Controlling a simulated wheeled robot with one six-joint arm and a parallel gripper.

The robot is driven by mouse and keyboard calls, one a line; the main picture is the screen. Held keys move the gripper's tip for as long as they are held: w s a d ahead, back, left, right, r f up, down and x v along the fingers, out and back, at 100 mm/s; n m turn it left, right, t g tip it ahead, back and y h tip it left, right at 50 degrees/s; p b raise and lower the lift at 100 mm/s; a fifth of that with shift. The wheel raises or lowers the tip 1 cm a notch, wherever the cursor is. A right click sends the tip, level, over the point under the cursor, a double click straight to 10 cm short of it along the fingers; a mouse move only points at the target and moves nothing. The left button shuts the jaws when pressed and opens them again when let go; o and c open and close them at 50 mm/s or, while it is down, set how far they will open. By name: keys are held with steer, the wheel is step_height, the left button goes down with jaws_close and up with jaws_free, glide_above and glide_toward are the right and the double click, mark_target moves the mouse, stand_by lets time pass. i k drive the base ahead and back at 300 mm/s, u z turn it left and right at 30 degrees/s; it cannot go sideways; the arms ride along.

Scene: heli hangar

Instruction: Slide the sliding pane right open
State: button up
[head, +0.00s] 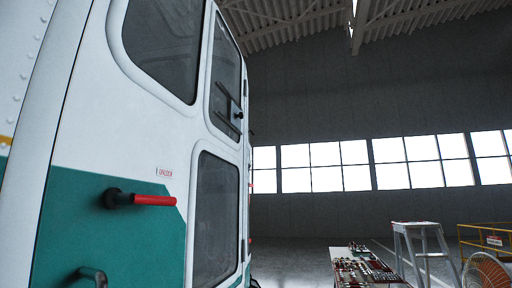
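The side of a white and teal helicopter fills the left half of the head view. A tall dark window (224,75) sits in the upper part of its door, with a small black fitting (238,115) at its lower right edge. This window may be the sliding pane; I cannot tell for sure, nor whether it is open. Another dark window (165,45) is to its left, and a lower dark window (214,210) is below. My gripper is not in view.
A red door handle (152,200) on a black mount sticks out from the teal panel. A dark curved handle (92,276) is below it. At right stand a cart with small items (362,268), a step ladder (420,240) and a yellow railing (485,240).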

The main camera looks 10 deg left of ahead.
mark_target(236, 114)
steer(key=i, duration=2.7)
steer(key=u, duration=2.8)
